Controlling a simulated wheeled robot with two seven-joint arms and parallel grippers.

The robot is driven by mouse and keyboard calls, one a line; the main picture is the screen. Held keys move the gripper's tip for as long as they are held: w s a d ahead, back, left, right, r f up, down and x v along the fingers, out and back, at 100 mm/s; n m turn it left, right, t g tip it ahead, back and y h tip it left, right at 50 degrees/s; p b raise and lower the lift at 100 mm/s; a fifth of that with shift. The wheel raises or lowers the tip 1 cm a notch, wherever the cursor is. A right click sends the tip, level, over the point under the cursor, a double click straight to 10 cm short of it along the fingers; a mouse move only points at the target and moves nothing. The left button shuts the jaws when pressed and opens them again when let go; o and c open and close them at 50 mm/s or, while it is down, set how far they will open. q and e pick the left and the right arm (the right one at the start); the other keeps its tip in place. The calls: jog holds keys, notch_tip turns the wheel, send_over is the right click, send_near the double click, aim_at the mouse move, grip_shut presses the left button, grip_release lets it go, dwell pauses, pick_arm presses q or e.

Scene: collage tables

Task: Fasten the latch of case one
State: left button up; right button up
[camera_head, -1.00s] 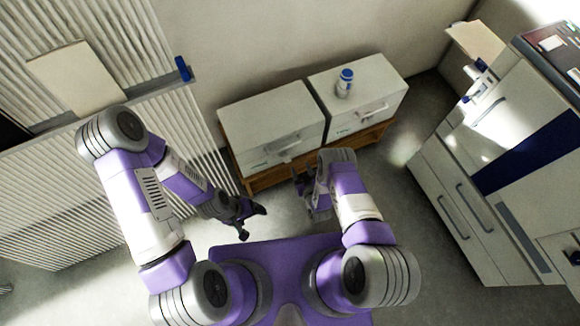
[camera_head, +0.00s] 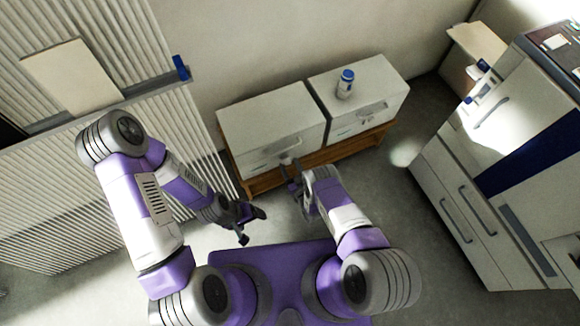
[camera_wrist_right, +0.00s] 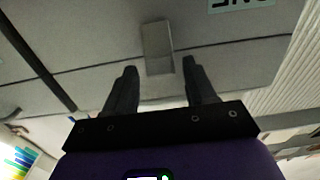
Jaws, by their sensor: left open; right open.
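Case one (camera_head: 268,118) is the pale box on the left of a low wooden stand; in the right wrist view its front (camera_wrist_right: 80,45) shows an upside-down "ONE" label (camera_wrist_right: 240,4). Its latch (camera_wrist_right: 157,45) is a small pale plate near a seam on that front; I cannot tell whether it is fastened. My right gripper (camera_head: 291,168) is at the case's front, open and empty. In the right wrist view its fingers (camera_wrist_right: 161,78) point at the latch, one to each side; contact is not clear. My left gripper (camera_head: 253,225) is open and empty, lower left, away from the case.
A second pale case (camera_head: 365,85) stands right of case one with a blue and white bottle (camera_head: 345,84) on top. Both rest on the wooden stand (camera_head: 335,152). A tall cabinet (camera_head: 470,195) is at the right. Grey floor (camera_head: 400,215) is clear between.

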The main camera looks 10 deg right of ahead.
aim_at(286, 158)
jog(key=shift+c, duration=0.3)
jog(key=c, duration=0.8)
jog(key=r+g+p, duration=0.1)
jog(key=w+g+p, duration=0.1)
jog(key=p, duration=0.1)
jog(key=shift+a+r+h, duration=0.15)
jog(key=shift+r+h, duration=0.15)
jog(key=shift+r, duration=0.1)
jog(key=shift+c, duration=0.2)
jog(key=shift+w+a+r+g+h+p, duration=0.1)
jog(key=shift+w+r+g+h+p, duration=0.25)
jog(key=shift+g+p, duration=0.5)
jog(key=shift+w+a+r+g+h+p, duration=0.25)
jog(key=shift+w+g+p, duration=0.2)
jog(key=shift+g, duration=0.5)
jog(key=shift+w+a+r+g+h, duration=0.1)
jog(key=shift+w+r+g+h, duration=0.15)
jog(key=shift+w+g, duration=0.45)
jog(key=shift+s, duration=0.2)
jog(key=o, duration=0.9)
